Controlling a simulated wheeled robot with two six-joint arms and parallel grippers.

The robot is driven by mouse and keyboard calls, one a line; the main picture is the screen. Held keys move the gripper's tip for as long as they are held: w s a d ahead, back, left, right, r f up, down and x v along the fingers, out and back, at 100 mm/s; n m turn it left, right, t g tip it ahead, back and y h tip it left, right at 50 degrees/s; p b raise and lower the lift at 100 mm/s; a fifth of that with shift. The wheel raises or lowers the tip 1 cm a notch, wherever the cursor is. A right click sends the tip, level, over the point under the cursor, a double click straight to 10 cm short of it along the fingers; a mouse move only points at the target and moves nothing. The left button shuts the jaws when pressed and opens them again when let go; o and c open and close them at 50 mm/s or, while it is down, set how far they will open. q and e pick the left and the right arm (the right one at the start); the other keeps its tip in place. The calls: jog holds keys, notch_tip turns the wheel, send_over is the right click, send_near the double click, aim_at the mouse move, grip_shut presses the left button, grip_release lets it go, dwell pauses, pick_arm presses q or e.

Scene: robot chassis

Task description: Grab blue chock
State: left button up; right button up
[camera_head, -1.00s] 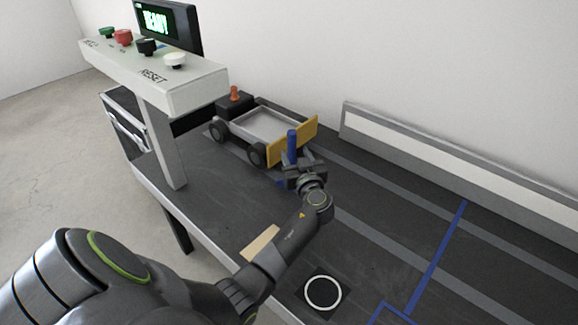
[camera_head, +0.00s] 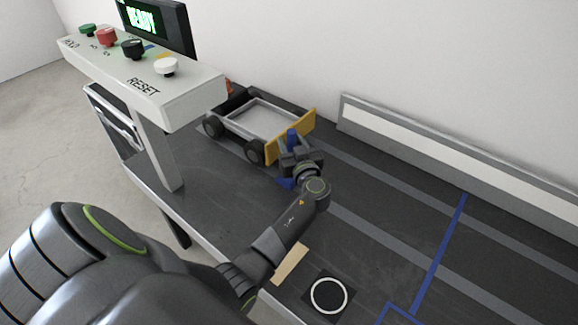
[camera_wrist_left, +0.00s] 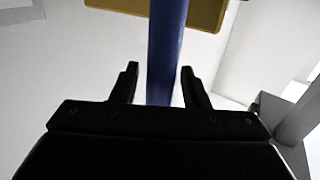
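The blue chock shows as an upright blue post (camera_head: 292,136) in front of the cart's yellow board, with a blue part low down (camera_head: 286,183) beside my left gripper. My left gripper (camera_head: 294,153) is at the post and hides its middle. In the left wrist view, the blue post (camera_wrist_left: 165,60) stands between the two black fingers (camera_wrist_left: 158,85). The fingers are open, with a gap on each side of the post. My right gripper is in neither view.
A small cart (camera_head: 262,118) with a yellow end board (camera_head: 291,136) stands on the dark table. A console (camera_head: 140,78) with several buttons and a READY screen (camera_head: 143,20) rises at the left. A grey-white rail (camera_head: 450,165) runs along the wall. The table's right side is clear.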

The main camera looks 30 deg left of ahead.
pick_arm(q)
jog(key=shift+a+f, duration=0.1)
jog(key=c, duration=0.5)
grip_shut()
